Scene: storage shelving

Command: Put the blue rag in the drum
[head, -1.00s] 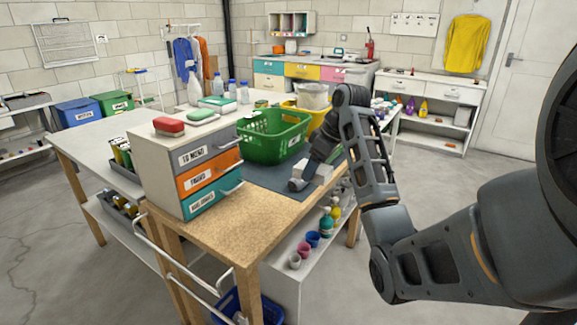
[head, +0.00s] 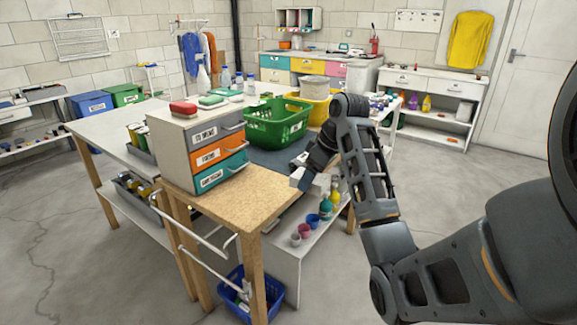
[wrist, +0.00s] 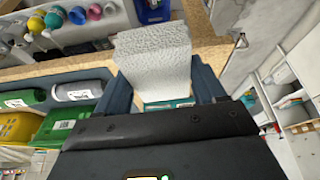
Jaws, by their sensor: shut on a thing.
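My gripper (head: 303,170) is shut on a pale grey-white, rough-textured block (wrist: 153,58), which might be folded cloth. The block also shows in the head view (head: 302,181), above the right edge of the wooden-topped table. In the wrist view the dark blue fingers stand on both sides of it. No blue rag can be made out; the held thing looks pale, not blue. A grey drum-like container (head: 313,83) stands behind the green basket, by a yellow bin; I cannot tell if it is the drum.
A drawer cabinet (head: 175,143) and a green basket (head: 262,126) stand on the table. Cups and bottles line a low white shelf (head: 285,245) beside it. A blue basket (head: 262,300) sits below. Open floor lies to the right.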

